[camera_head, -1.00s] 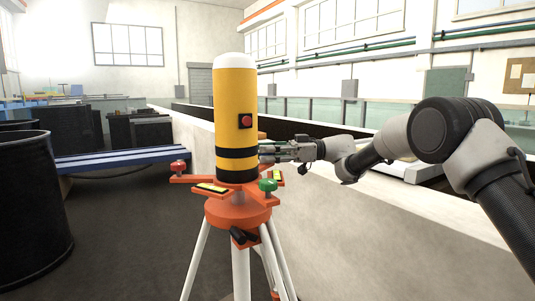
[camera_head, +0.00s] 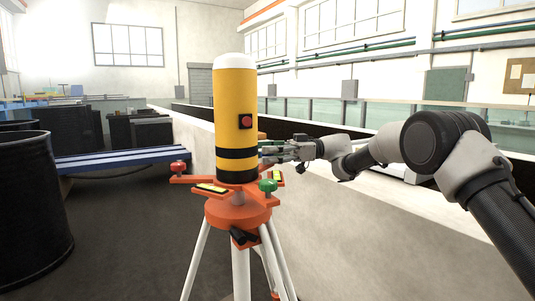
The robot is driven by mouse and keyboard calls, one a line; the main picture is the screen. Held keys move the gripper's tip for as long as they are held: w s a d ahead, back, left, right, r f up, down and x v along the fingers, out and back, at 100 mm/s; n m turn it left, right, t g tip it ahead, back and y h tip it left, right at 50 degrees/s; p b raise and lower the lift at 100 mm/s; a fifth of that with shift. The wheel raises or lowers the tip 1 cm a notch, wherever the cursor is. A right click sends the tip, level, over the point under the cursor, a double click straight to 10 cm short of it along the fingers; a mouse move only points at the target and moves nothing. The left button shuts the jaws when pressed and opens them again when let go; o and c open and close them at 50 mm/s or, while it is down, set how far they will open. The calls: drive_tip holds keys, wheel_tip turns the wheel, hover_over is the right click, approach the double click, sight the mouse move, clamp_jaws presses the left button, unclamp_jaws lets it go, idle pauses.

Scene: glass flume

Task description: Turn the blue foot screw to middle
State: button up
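A yellow cylinder (camera_head: 235,113) with a white top, black bands and a red button stands upright on an orange tripod head (camera_head: 238,211). A red foot screw (camera_head: 178,168) shows at the left of the head, and a green foot screw (camera_head: 267,187) at the front right. The blue foot screw is not visible; the cylinder may hide it. My gripper (camera_head: 264,153) comes from the right, at the cylinder's right edge near its lower band. Its fingertips are partly hidden behind the cylinder, so I cannot tell whether they are open, shut or touching anything.
White tripod legs (camera_head: 240,272) stand on the dark floor. A pale flume wall (camera_head: 390,235) runs along the right, beneath my arm. Large black drums (camera_head: 35,205) and a blue bench (camera_head: 120,159) stand to the left. The floor between drum and tripod is clear.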

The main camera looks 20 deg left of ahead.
drive_tip(key=v, duration=1.2)
